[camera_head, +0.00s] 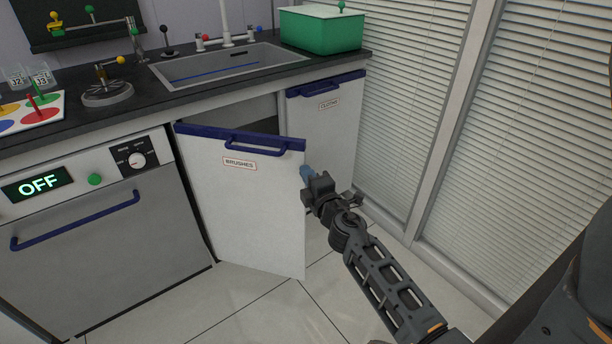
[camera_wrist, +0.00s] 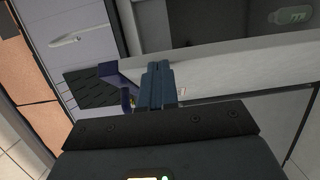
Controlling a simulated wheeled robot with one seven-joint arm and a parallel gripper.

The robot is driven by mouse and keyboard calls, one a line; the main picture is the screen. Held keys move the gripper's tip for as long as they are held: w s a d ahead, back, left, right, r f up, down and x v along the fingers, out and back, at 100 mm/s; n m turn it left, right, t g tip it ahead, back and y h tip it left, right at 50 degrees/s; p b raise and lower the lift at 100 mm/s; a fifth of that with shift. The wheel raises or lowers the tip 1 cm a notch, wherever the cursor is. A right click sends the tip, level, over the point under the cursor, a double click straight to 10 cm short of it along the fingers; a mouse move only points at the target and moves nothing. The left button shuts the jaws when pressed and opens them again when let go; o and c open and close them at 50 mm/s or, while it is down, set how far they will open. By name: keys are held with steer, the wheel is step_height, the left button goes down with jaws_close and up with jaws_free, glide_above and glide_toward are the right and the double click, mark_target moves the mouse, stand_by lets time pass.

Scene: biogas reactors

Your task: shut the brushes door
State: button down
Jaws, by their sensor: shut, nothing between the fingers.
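The brushes door (camera_head: 240,205) is a white panel with a blue top strip, a blue handle (camera_head: 255,145) and a "BRUSHES" label. It stands ajar, its right edge swung out from the cabinet under the sink, with a dark gap behind it. My gripper (camera_head: 306,172) is shut and empty at the door's free right edge, below the handle's level. In the wrist view the shut blue fingers (camera_wrist: 157,82) lie over the door's edge (camera_wrist: 215,65). I cannot tell whether they touch it.
The closed cloths door (camera_head: 325,125) is to the right. The dishwasher-like unit (camera_head: 100,235) showing "OFF" is to the left. A sink (camera_head: 225,68) and a green box (camera_head: 320,32) are on the counter above. The tiled floor (camera_head: 260,305) in front is clear.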

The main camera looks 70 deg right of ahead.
steer(key=w+d+n+t+y+b, duration=0.2)
steer(key=w+d+y+b, duration=0.1)
steer(key=d, duration=0.6)
steer(key=w+d+n+t+y+b, duration=0.2)
steer(key=w+d+b, duration=0.3)
steer(key=d+b, duration=0.3)
steer(key=w+d+n+t+y+b, duration=0.1)
steer(key=w+d+n+y+b, duration=0.2)
steer(key=d, duration=0.8)
steer(key=shift+w+n+t+y+b, duration=0.3)
steer(key=shift+w+t+y+b, duration=0.15)
steer(key=shift+y+b, duration=0.7)
steer(key=shift+w, duration=0.1)
